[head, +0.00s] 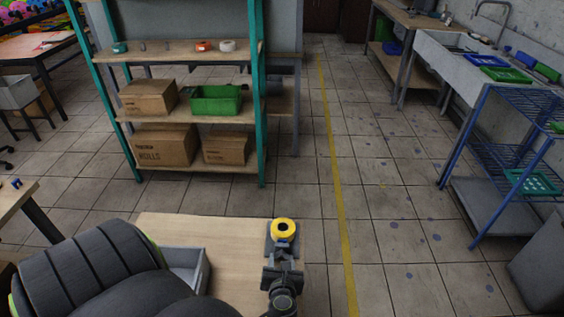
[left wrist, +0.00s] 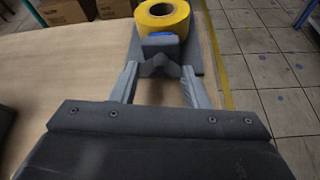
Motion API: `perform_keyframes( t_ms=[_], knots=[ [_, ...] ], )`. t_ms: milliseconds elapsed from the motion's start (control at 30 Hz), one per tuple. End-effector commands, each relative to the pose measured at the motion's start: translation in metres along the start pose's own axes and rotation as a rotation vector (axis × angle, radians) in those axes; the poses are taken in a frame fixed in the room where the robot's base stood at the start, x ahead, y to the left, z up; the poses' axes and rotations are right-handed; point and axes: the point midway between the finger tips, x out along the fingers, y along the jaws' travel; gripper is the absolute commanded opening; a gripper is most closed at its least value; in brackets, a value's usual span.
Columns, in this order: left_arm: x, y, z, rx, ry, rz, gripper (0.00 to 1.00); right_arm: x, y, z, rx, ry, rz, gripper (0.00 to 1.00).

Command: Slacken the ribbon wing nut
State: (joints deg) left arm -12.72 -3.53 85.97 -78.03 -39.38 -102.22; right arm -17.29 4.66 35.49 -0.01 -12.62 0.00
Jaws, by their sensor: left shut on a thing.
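A yellow ribbon roll (head: 284,228) stands on a grey holder at the right edge of the wooden table (head: 190,226). In the left wrist view, the roll (left wrist: 162,16) is at the top, behind a dark grey block (left wrist: 159,41) of the holder. A small grey winged piece, which looks like the wing nut (left wrist: 158,62), sits in front of that block. My left gripper (left wrist: 160,72) has its fingers on both sides of the wing nut and is shut on it. In the head view the left gripper (head: 284,258) is just in front of the roll, hiding the nut. My right gripper is not in view.
A grey tray (head: 187,267) lies on the table, partly hidden by my dark arm. A shelf (head: 190,117) with cardboard boxes (head: 165,144) and a green crate (head: 216,100) stands beyond. A blue rack (head: 500,145) stands at right. The tiled floor between is clear.

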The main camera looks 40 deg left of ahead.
Motion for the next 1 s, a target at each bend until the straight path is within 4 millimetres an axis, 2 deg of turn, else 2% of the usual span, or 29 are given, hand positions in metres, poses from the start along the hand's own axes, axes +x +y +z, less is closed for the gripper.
perform_keyframes(
  t_ms=[200, 467, 500, 567, 867, 1000],
  knots=[
    [0.0004, 0.001, -0.0003, -0.079, 0.0, -0.032, 0.18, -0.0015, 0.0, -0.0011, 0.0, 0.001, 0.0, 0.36],
    [0.0006, 0.0007, -0.0003, -0.08, -0.001, -0.033, 0.18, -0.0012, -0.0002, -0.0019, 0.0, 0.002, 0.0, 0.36],
    [0.0006, 0.0007, -0.0003, -0.08, -0.001, -0.033, 0.44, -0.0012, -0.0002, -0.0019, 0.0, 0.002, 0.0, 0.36],
    [0.0006, 0.0007, -0.0003, -0.08, -0.001, -0.033, 0.51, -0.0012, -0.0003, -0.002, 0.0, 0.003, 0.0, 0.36],
    [0.0003, 0.0013, 0.0009, -0.079, -0.001, -0.032, 0.51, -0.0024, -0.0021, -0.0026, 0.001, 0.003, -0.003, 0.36],
    [0.0002, 0.0056, 0.0066, -0.078, -0.001, -0.033, 0.51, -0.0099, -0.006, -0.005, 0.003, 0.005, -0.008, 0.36]
  ],
)
